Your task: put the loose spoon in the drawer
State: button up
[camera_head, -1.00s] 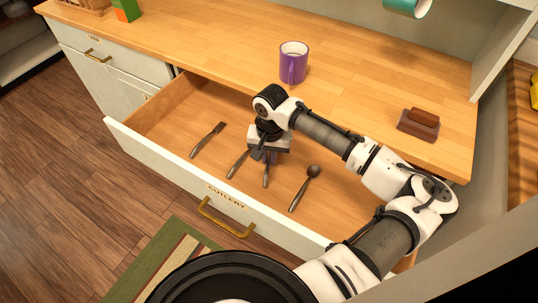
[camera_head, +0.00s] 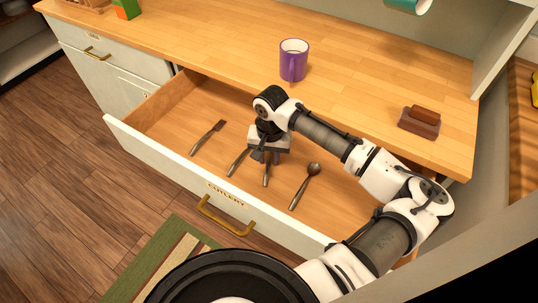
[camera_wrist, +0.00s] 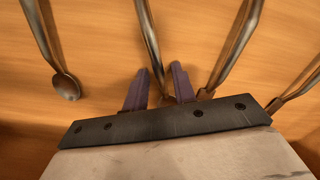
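The open drawer, labelled CUTLERY on its front (camera_head: 165,165), is below my gripper (camera_head: 269,155). A metal piece of cutlery (camera_head: 267,172) lies under the gripper, its far end hidden. In the wrist view my two purple fingers (camera_wrist: 157,88) stand apart, one on each side of this handle (camera_wrist: 150,40), with small gaps beside it. The gripper looks open around it. A spoon (camera_head: 306,187) with its bowl visible lies to the right in the drawer; it also shows in the wrist view (camera_wrist: 62,80).
A fork (camera_head: 207,138) and another piece of cutlery (camera_head: 238,162), its head hidden, lie left of the gripper in the drawer. On the counter (camera_head: 210,45) stand a purple mug (camera_head: 293,62) and a brown block-like object (camera_head: 419,121). The drawer's left part is bare.

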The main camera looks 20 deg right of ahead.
jog(key=shift+o, duration=0.8)
notch_tip(320, 180, up, 14)
jog(key=shift+d+b, duration=0.15)
jog(key=shift+b, duration=0.25)
